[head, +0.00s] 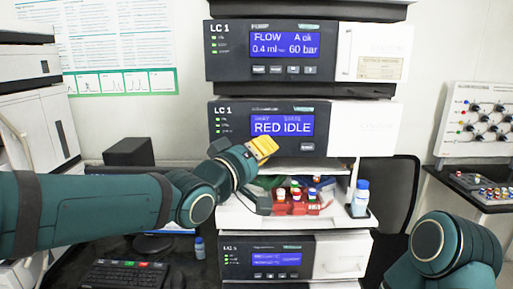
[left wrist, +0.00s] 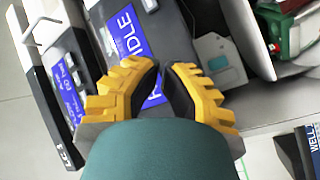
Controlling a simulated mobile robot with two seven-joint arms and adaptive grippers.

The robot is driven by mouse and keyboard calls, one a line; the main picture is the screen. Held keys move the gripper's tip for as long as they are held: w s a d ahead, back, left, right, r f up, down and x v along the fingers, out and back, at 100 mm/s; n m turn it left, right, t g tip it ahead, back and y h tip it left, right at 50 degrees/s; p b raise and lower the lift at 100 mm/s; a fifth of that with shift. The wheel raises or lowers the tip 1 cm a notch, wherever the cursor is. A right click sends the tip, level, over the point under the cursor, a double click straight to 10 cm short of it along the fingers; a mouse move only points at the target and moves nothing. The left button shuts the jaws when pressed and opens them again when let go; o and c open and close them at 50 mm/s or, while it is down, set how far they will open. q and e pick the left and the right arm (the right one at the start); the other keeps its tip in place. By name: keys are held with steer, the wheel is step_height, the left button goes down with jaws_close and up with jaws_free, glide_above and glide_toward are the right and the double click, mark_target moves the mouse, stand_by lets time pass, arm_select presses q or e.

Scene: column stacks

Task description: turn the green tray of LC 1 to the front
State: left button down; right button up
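The upper LC 1 sampler (head: 230,122) has a blue display reading "RED IDLE" and an open bay below it. A red tray (head: 297,208) with several capped vials is at the bay's front. Part of the green tray (head: 262,184) shows behind it at the left, mostly hidden by the red tray and my left arm. Green and red parts (left wrist: 292,30) show at the upper right of the left wrist view. My left gripper (head: 264,147) is before the sampler's front, above the bay. Its yellow fingers (left wrist: 162,70) are a little apart with nothing between them. My right gripper is out of view.
A pump module (head: 229,65) is above and another module (head: 235,245) below. A keyboard (head: 122,273) lies at lower left. A black chair back (head: 400,180) stands at right.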

arm_select(q)
steer(key=shift+w, duration=0.1)
steer(key=shift+w, duration=0.35)
steer(key=shift+w, duration=0.4)
stand_by(0.7)
steer(key=shift+s, duration=0.1)
steer(key=shift+s+b, duration=0.45)
steer(key=shift+s, duration=0.3)
steer(key=shift+s+b, duration=1.45)
steer(key=shift+s, duration=1.05)
stand_by(3.1)
